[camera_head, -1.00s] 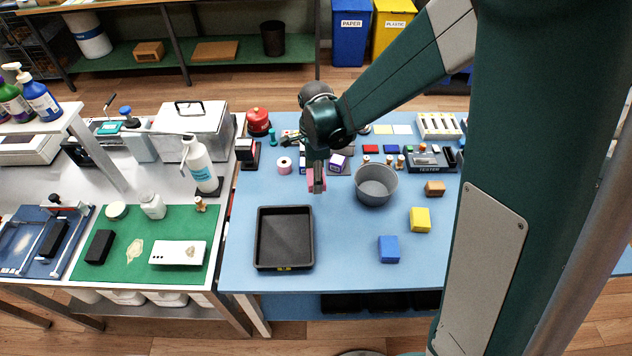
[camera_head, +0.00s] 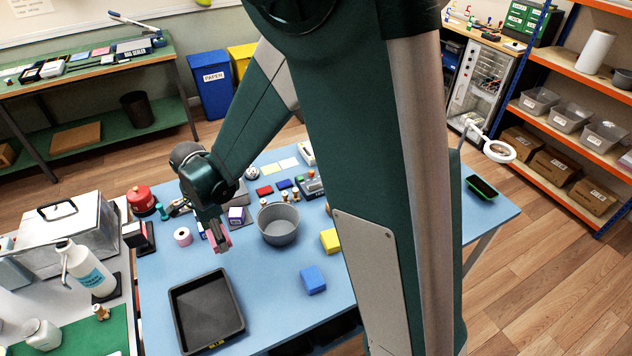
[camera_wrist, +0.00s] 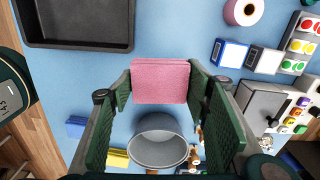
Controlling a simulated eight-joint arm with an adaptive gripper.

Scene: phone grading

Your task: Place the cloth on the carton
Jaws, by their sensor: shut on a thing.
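The pink cloth (camera_head: 225,243) is a folded pad held between the fingers of my gripper (camera_head: 217,232), above the blue table. In the wrist view the cloth (camera_wrist: 160,82) spans the gap between both green finger pads. Several brown cardboard cartons stand on the orange shelf at the right; one carton (camera_head: 553,166) is far from my gripper. I cannot tell which box is the task's carton.
A black tray (camera_head: 206,308) lies in front of my gripper. My arm hides much of the table's right side.

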